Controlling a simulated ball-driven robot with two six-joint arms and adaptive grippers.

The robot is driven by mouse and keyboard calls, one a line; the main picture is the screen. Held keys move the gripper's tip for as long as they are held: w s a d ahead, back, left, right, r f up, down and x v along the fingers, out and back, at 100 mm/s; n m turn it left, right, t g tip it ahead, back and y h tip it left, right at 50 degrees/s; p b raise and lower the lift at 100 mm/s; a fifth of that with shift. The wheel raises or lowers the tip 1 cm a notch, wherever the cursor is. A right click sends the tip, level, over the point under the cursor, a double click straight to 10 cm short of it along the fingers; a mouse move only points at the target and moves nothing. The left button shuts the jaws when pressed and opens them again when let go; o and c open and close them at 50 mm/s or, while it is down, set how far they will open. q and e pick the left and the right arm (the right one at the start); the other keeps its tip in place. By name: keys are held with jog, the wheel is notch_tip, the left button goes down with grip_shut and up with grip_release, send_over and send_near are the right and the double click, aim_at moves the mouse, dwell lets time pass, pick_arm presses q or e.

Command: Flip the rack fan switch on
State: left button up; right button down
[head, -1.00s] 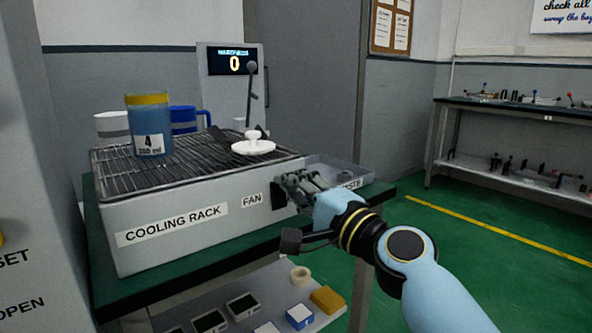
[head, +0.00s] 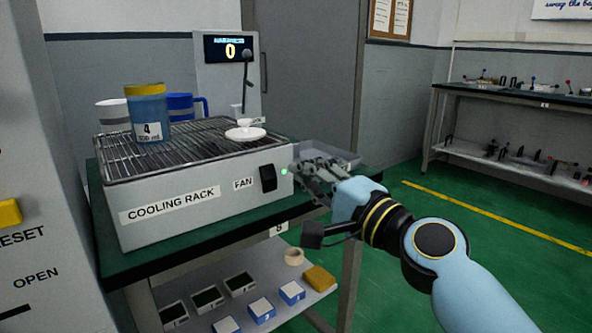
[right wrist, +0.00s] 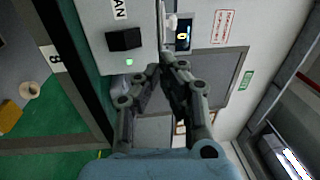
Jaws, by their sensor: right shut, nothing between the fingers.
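The fan switch (head: 268,178) is a black rocker on the front of the grey cooling rack (head: 170,205), right of the FAN label (head: 243,183). A small green light (head: 284,171) glows beside it. The switch also shows in the right wrist view (right wrist: 124,40), with the lit green lamp (right wrist: 129,62) beside it. My right gripper (head: 303,165) is shut and empty, just right of the rack's front corner, apart from the switch. In the right wrist view its fingertips (right wrist: 161,70) are close together. My left gripper is not in view.
A blue jar (head: 148,115) with a yellow lid, mugs and a white dish (head: 245,132) stand on the rack's wire top. A clear tray (head: 335,155) is behind my right gripper. Small boxes (head: 262,308) lie on the lower shelf. Green floor is open to the right.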

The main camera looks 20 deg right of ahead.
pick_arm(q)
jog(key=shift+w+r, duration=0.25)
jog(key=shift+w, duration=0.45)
pick_arm(e)
jog(key=s+d+r, duration=0.1)
jog(key=s+d, duration=0.1)
jog(key=s, duration=0.3)
jog(key=shift+s+r, duration=0.15)
jog(key=shift+s, duration=0.2)
